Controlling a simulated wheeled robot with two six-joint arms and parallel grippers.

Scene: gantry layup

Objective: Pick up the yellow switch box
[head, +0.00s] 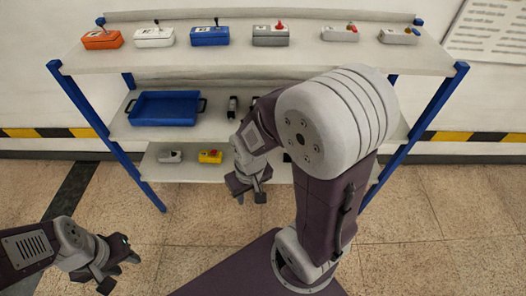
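The yellow switch box (210,156) sits on the lowest shelf, left of its middle, with a small red part on top. My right gripper (251,196) hangs in front of the shelf unit, to the right of the box and nearer to me. Its fingers look apart, with nothing between them. My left gripper (121,271) is low at the left, well in front of the shelves, open and empty. The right arm hides part of the lower shelves' right side.
A grey switch box (170,156) stands just left of the yellow one. A blue tray (166,121) is on the middle shelf. Several boxes, including an orange one (102,40) and a blue one (210,36), line the top shelf. Blue posts (110,135) frame the unit.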

